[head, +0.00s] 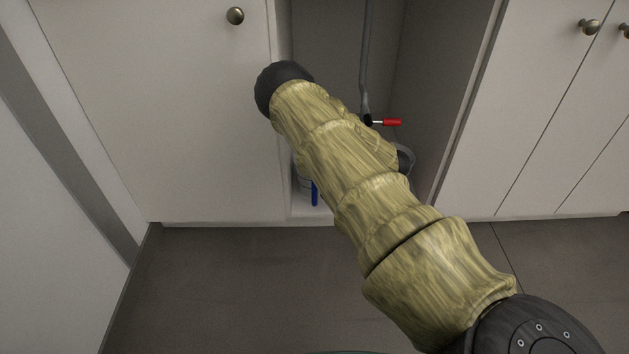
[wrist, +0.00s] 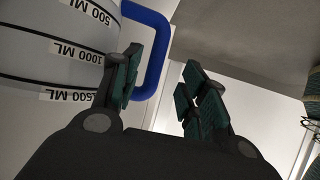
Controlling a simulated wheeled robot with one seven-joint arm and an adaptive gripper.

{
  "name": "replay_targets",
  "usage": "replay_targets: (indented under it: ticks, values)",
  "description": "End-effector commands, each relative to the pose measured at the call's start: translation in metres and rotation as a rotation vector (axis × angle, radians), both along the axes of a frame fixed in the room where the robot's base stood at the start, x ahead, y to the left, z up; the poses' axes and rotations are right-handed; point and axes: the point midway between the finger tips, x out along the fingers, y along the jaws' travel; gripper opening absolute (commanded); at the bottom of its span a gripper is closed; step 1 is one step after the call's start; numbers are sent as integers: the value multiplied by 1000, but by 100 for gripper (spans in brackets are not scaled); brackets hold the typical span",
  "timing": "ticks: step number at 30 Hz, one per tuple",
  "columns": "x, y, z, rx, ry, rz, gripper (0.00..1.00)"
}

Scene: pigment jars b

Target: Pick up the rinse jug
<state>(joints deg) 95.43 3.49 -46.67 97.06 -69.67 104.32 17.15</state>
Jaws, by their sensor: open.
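The rinse jug is a white container (wrist: 50,45) with dark bands and ML volume labels, at the upper left of the wrist view. Its blue handle (wrist: 159,45) loops out to the right of the body. In the head view only a sliver of the jug (head: 302,186) and part of the blue handle (head: 314,194) show low in the open cabinet, behind my arm. My gripper (wrist: 163,61) is open. In the wrist view the handle's outer bar appears between its dark green fingers, with the left finger overlapping the loop. I cannot tell whether they touch. My arm hides the gripper in the head view.
My arm reaches into an open cabinet bay. A grey pipe (head: 365,55) with a red valve lever (head: 392,122) hangs behind it. Closed doors (head: 160,110) flank the bay. An unclear dark patterned thing (wrist: 313,112) is at the wrist view's right edge. Floor (head: 230,290) in front is clear.

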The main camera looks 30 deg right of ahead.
Motion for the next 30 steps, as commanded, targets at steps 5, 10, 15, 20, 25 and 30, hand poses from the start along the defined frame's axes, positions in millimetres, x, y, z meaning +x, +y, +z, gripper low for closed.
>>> replay_targets:
  ticks: [5,10,15,20,25,30]
  values:
    - [4,6,-4,0,-1,0,43]
    - [10,12,-10,0,0,1,43]
    - [18,22,-18,0,0,1,43]
    - [26,35,-25,-1,1,1,43]
    - [30,41,-25,-1,-1,-2,43]
    - [30,41,-24,0,0,-1,43]
